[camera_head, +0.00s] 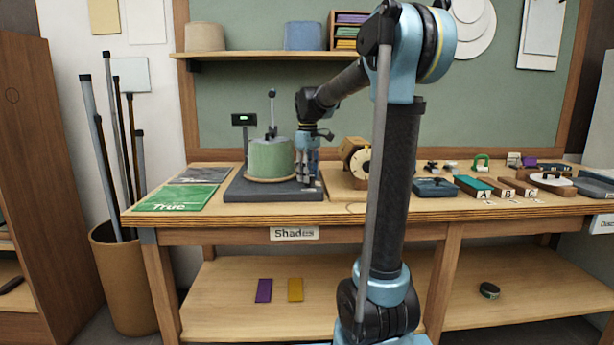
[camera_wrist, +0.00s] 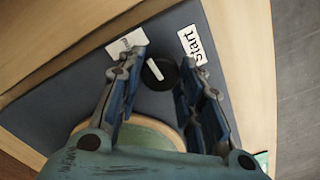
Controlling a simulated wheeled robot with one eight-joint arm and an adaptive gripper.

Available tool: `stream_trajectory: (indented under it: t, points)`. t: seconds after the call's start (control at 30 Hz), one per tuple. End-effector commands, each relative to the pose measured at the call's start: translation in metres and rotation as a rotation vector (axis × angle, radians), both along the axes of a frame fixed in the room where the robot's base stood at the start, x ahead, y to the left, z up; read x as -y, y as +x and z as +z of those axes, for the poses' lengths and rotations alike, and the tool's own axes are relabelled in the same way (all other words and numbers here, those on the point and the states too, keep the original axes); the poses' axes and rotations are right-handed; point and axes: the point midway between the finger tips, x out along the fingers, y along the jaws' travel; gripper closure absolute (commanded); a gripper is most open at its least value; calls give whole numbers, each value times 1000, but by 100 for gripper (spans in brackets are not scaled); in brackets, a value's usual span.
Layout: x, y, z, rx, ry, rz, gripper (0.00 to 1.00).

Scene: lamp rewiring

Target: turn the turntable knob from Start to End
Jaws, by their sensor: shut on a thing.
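The black turntable knob (camera_wrist: 158,73), with a white pointer bar, sits on the dark grey turntable base in the wrist view. The upper end of the bar leans to the upper left. A white "Start" label (camera_wrist: 196,43) lies right of the knob. A second white label (camera_wrist: 124,42) lies to its left; its text is unreadable. My gripper (camera_wrist: 164,60) points down and is shut on the knob, one finger on each side. In the head view my gripper (camera_head: 309,180) is low over the right side of the base (camera_head: 234,192), beside the green lampshade (camera_head: 270,158).
A small display (camera_head: 244,119) with a green light stands behind the base. A green "True" sheet (camera_head: 176,199) lies to the left. A wooden device with a round white face (camera_head: 361,162) stands close on the right. Several trays and parts fill the bench further right.

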Motion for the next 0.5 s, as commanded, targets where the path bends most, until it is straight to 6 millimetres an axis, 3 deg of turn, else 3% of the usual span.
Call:
stream_trajectory:
  t: [0.5]
  points:
    - [1, 2, 1, 4, -1, 364, 90]
